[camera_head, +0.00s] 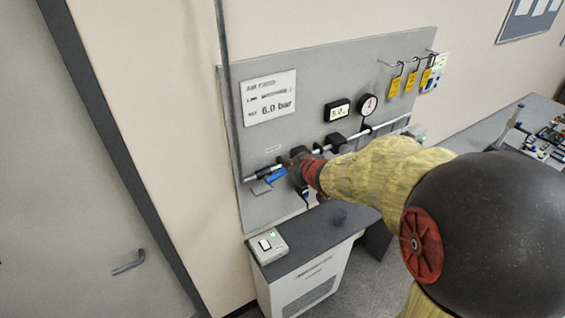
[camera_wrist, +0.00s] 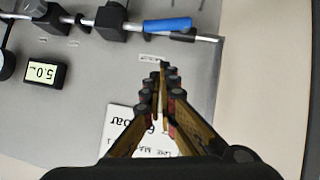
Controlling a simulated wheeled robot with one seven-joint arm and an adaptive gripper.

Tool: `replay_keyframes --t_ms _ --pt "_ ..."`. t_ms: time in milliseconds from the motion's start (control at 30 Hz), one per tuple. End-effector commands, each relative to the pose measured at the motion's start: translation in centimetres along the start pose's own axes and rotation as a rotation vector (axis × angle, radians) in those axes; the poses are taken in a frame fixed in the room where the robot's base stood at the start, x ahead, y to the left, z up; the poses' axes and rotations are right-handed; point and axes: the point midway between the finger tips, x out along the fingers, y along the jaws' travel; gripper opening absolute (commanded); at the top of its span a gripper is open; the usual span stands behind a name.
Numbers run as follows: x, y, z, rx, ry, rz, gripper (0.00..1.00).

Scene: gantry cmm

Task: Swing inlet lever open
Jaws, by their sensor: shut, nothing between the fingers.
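The inlet lever, a blue handle (camera_head: 276,176), is at the lower left end of the pipe on the grey panel. It also shows in the wrist view (camera_wrist: 167,25), lying roughly along the pipe. My gripper (camera_head: 300,168) is in front of the panel just right of the lever and hides part of the pipe and fittings. In the wrist view my gripper (camera_wrist: 162,70) has its fingertips together with nothing between them. The tips appear below the blue handle in that picture, with a visible gap. Contact with the panel cannot be told.
A grey panel (camera_head: 235,70) carries a 6.0 bar sign (camera_head: 269,97), a display (camera_head: 338,110), a round gauge (camera_head: 367,104) and yellow tags (camera_head: 411,81) on hooks. Below stands a cabinet (camera_head: 305,280) with a small box (camera_head: 268,246) on top. A bench (camera_head: 475,140) is at right.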

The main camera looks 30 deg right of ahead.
Motion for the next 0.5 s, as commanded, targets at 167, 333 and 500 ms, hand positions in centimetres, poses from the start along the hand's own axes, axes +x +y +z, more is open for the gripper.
replay_keyframes --t_ms 167,333,500 --pt "0.7 0.1 0.1 -0.046 -0.003 0.001 0.0" --pt "3.2 0.0 0.2 -0.042 -0.003 0.0 0.0" --pt "6.6 0.0 0.2 -0.041 -0.004 -0.001 0.0"
